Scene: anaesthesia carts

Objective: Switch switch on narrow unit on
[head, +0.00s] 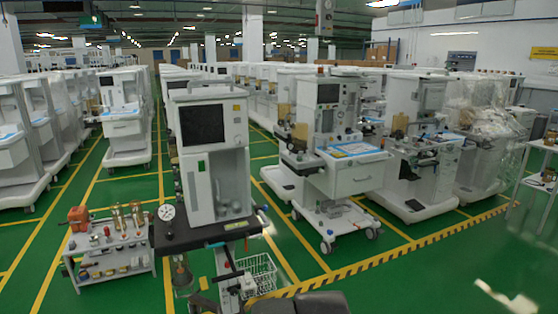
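A narrow white upright unit (201,185) with a dark screen (203,125) stands left of centre, on a black worktop (170,236). A small round knob or button shows at the right of its screen, and a small green mark sits below the screen. I cannot tell which of these, if any, is the switch, or whether it is on. The screen looks dark. A clear cylinder stands in the recess at the unit's lower right. I cannot make out my gripper in this view. Dark rounded shapes at the bottom edge may be part of me.
A low cart (112,258) with brass-coloured cylinders stands at the left of the unit. A wire basket (257,272) hangs under the worktop. A wider cart (355,172) with a drawer stands to the right. Green floor between them is clear, and more carts fill the back.

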